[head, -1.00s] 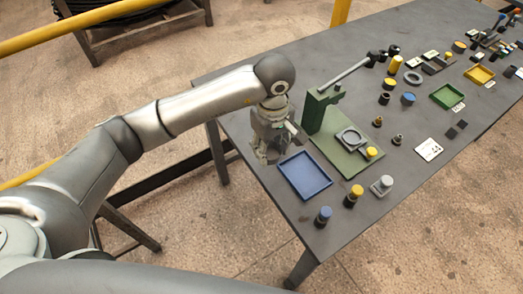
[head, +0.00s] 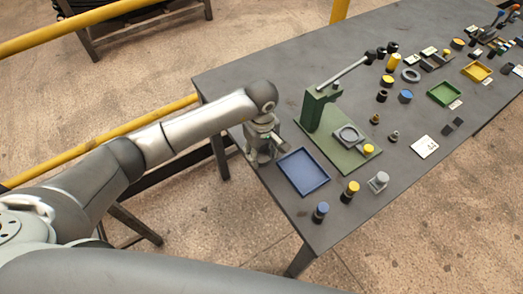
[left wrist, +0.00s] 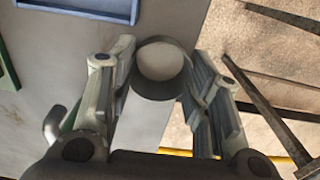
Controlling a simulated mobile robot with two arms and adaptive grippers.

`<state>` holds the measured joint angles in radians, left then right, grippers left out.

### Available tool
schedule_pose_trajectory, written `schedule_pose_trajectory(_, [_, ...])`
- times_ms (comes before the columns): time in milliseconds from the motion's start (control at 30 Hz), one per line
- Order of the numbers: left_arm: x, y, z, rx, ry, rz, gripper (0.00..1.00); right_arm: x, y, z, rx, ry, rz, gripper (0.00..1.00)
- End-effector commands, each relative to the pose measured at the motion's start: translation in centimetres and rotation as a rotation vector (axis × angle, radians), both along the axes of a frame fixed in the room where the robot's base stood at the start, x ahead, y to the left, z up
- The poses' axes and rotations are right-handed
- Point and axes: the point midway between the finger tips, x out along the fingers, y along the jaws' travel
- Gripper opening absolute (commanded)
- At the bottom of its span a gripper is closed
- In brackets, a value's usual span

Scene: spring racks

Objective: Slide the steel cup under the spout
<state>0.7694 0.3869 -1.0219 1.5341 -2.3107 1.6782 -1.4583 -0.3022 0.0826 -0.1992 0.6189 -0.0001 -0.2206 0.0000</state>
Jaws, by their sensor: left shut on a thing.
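My left gripper (head: 258,154) is low at the near left edge of the table, left of the blue tray. In the left wrist view my left gripper (left wrist: 162,66) is shut on a round, open-topped cup (left wrist: 160,92), with one finger on each side. The cup has a dark rim and a pale inside, and I take it to be the steel cup. In the head view the gripper hides it. I cannot make out a clear spout. A green stand (head: 314,110) with a long grey lever (head: 345,75) rises right of the gripper. My right gripper is not in view.
The blue tray (head: 280,165) lies just right of the gripper. Yellow-topped (head: 351,190), blue-topped (head: 321,211) and grey (head: 378,181) pieces stand near the front edge. The table's far left (head: 235,90) is clear.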

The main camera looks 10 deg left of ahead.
Motion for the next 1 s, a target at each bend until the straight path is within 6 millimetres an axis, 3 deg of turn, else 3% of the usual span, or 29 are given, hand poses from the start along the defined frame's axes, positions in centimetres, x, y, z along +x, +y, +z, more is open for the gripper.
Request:
schedule_pose_trajectory(67, [0.0, 0.0, -0.4, 0.000, 0.000, 0.000, 0.25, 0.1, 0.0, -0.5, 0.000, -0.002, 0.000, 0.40])
schedule_pose_trajectory(100, [0.0, 0.0, -0.2, 0.000, 0.000, 0.000, 0.50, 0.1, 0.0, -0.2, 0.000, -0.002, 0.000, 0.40])
schedule_pose_trajectory(233, [0.0, 0.0, -0.2, 0.000, 0.000, 0.000, 0.66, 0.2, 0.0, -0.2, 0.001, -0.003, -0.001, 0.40])
schedule_pose_trajectory(667, [0.0, 0.0, 0.4, 0.000, -0.001, 0.001, 0.66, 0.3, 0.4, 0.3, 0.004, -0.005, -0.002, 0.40])
schedule_pose_trajectory(767, [0.2, 0.0, 1.7, -0.001, -0.006, 0.000, 0.66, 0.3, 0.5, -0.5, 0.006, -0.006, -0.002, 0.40])
schedule_pose_trajectory(1000, [0.2, 0.0, 6.9, -0.001, -0.008, -0.002, 0.66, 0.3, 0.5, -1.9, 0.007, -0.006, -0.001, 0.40])
